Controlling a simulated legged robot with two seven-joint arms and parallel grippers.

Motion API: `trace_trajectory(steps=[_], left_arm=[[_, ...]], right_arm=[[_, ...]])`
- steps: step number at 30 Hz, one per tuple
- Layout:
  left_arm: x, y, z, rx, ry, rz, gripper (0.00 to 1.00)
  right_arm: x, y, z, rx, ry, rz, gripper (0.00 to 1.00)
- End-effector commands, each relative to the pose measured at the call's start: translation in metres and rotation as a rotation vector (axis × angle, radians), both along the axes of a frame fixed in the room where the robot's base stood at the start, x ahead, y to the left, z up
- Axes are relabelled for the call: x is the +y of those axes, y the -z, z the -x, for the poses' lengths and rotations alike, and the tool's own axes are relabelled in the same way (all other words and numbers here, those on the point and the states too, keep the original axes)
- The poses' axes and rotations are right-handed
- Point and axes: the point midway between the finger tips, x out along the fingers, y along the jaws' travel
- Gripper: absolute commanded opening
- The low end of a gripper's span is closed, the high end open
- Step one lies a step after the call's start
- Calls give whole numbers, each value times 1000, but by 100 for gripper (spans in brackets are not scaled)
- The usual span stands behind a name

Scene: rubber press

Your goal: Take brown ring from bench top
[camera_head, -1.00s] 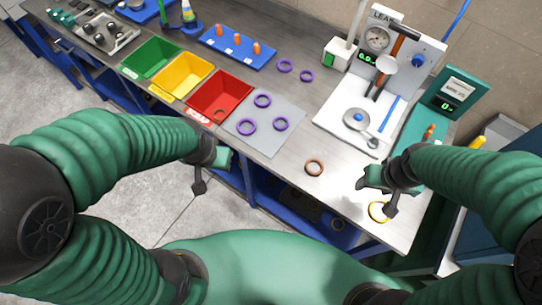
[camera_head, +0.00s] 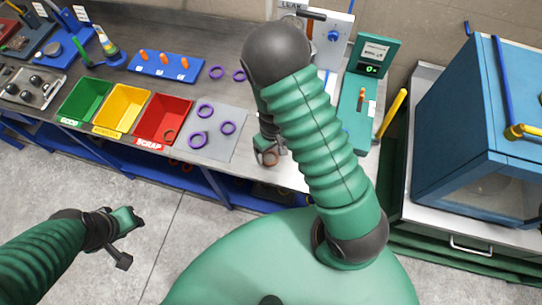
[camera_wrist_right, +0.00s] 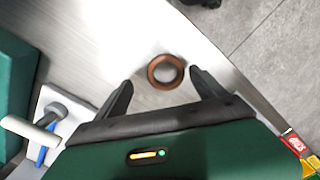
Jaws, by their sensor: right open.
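The brown ring (camera_wrist_right: 152,75) lies flat on the bench top, near its front edge. In the right wrist view it sits between the tips of my right gripper's (camera_wrist_right: 161,78) open fingers, with a gap on both sides. In the head view my right gripper (camera_head: 268,152) is low over the bench, partly covering the ring (camera_head: 272,160). My left gripper (camera_head: 128,238) is over the floor, left of the bench front, apart from everything; its opening is unclear.
Green (camera_head: 84,100), yellow (camera_head: 122,104) and red (camera_head: 164,117) bins stand left, the red one holding a ring. A grey mat (camera_head: 228,147) carries purple rings. The leak tester (camera_head: 334,45) is partly hidden by my right arm. A blue cabinet (camera_head: 475,120) stands right.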

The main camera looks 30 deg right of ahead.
Motion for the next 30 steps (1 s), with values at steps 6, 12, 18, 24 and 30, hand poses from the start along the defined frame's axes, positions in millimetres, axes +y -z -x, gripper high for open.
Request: trace_trajectory(steps=[6,12,18,24,30], left_arm=[[0,-2,0,0,0,0,36],[0,-1,0,0,-1,0,36],[0,-1,0,0,-1,0,36],[0,-1,0,0,0,0,36],[0,-1,0,0,0,0,36]], right_arm=[[6,22,1,-1,-3,7,81],[6,22,1,-1,-4,6,75],[3,23,1,0,-3,2,49],[1,23,1,-1,-1,3,23],[2,23,1,0,-2,7,16]])
